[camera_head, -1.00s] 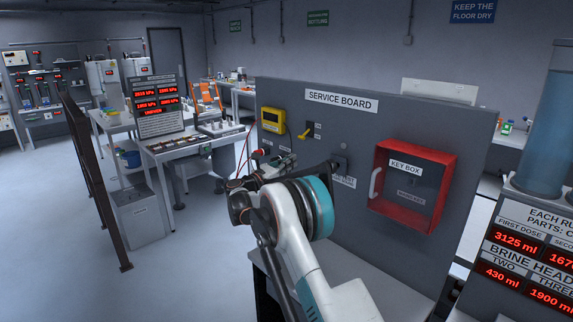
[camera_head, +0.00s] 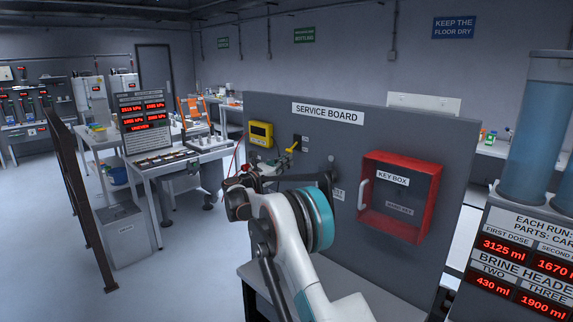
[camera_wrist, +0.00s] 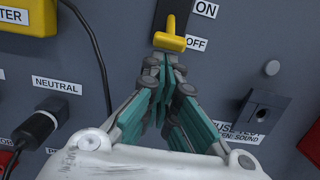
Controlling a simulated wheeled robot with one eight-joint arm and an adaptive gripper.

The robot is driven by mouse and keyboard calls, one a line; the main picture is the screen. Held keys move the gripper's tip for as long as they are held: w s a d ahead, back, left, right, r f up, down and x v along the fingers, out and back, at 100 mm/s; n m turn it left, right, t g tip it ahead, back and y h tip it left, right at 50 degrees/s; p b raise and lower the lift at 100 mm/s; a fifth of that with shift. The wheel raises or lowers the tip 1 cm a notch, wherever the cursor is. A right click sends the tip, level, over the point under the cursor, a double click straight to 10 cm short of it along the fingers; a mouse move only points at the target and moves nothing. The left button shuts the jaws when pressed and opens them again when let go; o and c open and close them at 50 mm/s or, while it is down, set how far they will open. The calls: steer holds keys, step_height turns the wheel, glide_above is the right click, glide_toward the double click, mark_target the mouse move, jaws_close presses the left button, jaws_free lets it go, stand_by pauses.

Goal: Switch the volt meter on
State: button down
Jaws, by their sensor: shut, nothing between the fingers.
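The yellow volt meter (camera_head: 261,134) is fixed on the grey service board in the head view. Part of it shows at the top left of the wrist view (camera_wrist: 30,16). Right of it is a switch with a yellow lever (camera_wrist: 170,36) on a dark plate, with an ON label above and an OFF label lower down. The lever's crossbar is level with OFF. The lever also shows in the head view (camera_head: 291,147). My gripper (camera_wrist: 166,72) is shut and empty, its tips just below the lever in the picture. Whether they touch it I cannot tell.
A red key box (camera_head: 401,197) sticks out from the service board (camera_head: 345,145) on the right. In the wrist view, a black plug (camera_wrist: 40,126) and a cable are at left, and a fuse socket (camera_wrist: 262,112) is at right. A railing (camera_head: 80,195) stands at the left.

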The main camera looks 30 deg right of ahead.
steer(key=shift+a+r+y+p, duration=0.2)
steer(key=shift+r+y+p, duration=0.05)
steer(key=shift+y+p, duration=0.15)
